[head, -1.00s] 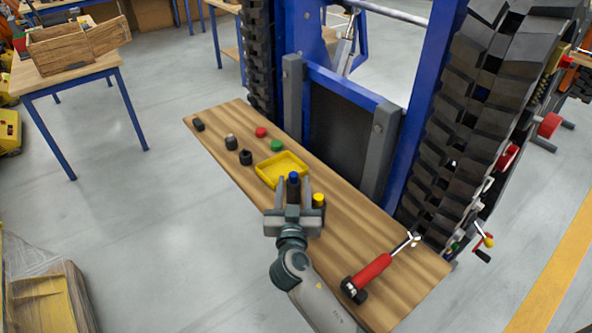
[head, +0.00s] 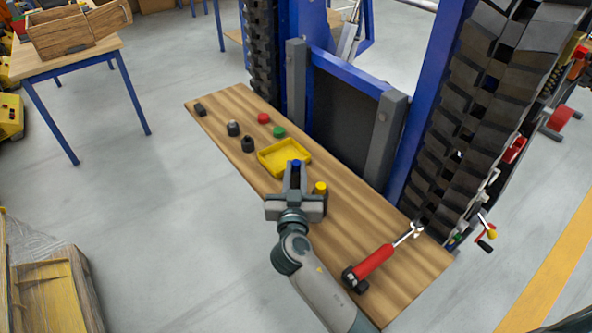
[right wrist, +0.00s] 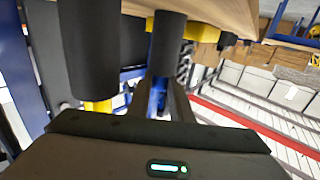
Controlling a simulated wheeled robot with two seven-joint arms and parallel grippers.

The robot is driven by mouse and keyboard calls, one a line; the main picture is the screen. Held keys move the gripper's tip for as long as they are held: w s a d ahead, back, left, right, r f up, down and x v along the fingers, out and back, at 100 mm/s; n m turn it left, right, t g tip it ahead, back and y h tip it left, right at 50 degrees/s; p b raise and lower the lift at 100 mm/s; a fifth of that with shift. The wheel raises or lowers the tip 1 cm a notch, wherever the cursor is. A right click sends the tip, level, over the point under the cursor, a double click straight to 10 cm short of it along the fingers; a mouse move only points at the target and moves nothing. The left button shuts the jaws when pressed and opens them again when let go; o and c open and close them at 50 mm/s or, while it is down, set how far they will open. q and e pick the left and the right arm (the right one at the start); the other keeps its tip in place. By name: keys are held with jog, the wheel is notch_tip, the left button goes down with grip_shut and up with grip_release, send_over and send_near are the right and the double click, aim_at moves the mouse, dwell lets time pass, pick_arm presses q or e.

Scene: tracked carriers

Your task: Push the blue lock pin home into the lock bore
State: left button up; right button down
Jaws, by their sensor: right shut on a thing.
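The blue lock pin (head: 296,163) has a dark body and a blue end. In the head view it stands upright on the bench with only its blue end showing clearly. My right gripper (head: 295,180) is shut on it, the fingers at its sides. In the right wrist view, which looks upside down, its dark body (right wrist: 168,45) runs up from between my fingers. A similar dark pin with a yellow end (head: 320,188) stands close beside my gripper, to the right. I cannot make out the lock bore. My left gripper is not in view.
A yellow tray (head: 262,160) lies just behind the gripper on the wooden bench (head: 385,225). Red (head: 264,118) and green (head: 279,132) caps and small dark parts lie farther left. A red-handled tool (head: 374,262) lies at the right. A blue frame with tracks stands behind.

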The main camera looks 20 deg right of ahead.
notch_tip(320, 180, up, 10)
dwell(0.8)
dwell(0.4)
